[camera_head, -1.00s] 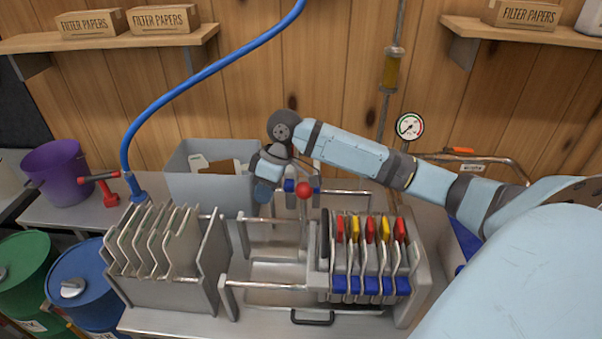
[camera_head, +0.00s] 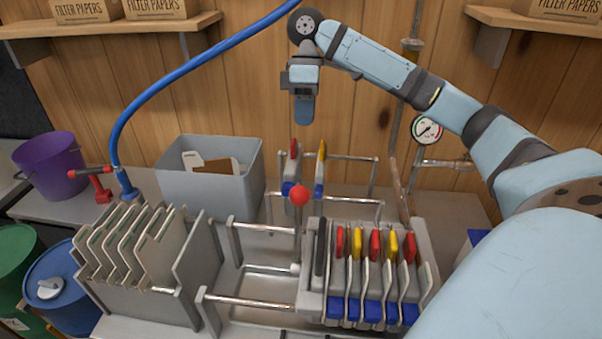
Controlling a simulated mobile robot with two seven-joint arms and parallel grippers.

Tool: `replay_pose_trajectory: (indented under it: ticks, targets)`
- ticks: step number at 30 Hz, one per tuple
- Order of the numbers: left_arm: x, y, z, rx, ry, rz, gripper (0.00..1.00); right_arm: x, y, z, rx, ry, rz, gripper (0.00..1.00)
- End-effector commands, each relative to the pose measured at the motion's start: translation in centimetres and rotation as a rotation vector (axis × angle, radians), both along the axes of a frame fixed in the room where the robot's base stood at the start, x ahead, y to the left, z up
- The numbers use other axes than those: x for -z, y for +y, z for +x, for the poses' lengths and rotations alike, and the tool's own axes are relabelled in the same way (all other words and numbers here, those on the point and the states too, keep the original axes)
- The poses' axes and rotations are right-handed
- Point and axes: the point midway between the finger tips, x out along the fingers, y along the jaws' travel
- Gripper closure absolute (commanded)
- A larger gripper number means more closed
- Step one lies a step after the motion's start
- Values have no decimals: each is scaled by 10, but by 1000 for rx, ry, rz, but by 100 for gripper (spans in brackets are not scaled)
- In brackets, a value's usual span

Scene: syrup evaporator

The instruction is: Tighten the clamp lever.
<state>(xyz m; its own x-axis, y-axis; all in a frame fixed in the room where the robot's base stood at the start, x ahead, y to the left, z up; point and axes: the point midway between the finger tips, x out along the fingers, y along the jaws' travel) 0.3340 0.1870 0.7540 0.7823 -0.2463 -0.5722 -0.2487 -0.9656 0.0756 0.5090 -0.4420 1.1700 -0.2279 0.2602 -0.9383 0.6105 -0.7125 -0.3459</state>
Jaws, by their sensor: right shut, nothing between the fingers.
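The clamp lever (camera_head: 299,196) has a red ball knob on a thin upright rod. It stands at the left end of the filter press, beside the dark end plate of the plate pack (camera_head: 372,262). My right gripper (camera_head: 304,115) hangs pointing down above and behind the red knob, apart from it. Its fingers are shut and empty. My left gripper is not in view.
A rack of pale plates (camera_head: 135,250) stands at the left, with a grey bin (camera_head: 212,180) behind it. Red and yellow tabbed plates (camera_head: 320,165) stand behind the lever. A pressure gauge (camera_head: 426,129) and blue hose (camera_head: 190,85) are near the wall.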

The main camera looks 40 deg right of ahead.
Motion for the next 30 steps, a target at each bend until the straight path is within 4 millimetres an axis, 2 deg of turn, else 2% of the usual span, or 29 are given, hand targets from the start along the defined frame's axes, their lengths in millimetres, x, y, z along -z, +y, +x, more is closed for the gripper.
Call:
replay_pose_trajectory:
  ticks: [5, 10, 23, 30]
  targets:
    - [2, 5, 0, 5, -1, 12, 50, 2, 1, 0, 0, 0, 0, 100]
    - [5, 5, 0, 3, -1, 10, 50, 17, 4, -4, -1, 3, 0, 100]
    - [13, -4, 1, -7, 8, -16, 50, 100, 27, -24, -1, 2, 0, 100]
    - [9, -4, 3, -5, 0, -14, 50, 97, 52, -45, -3, -1, 0, 100]
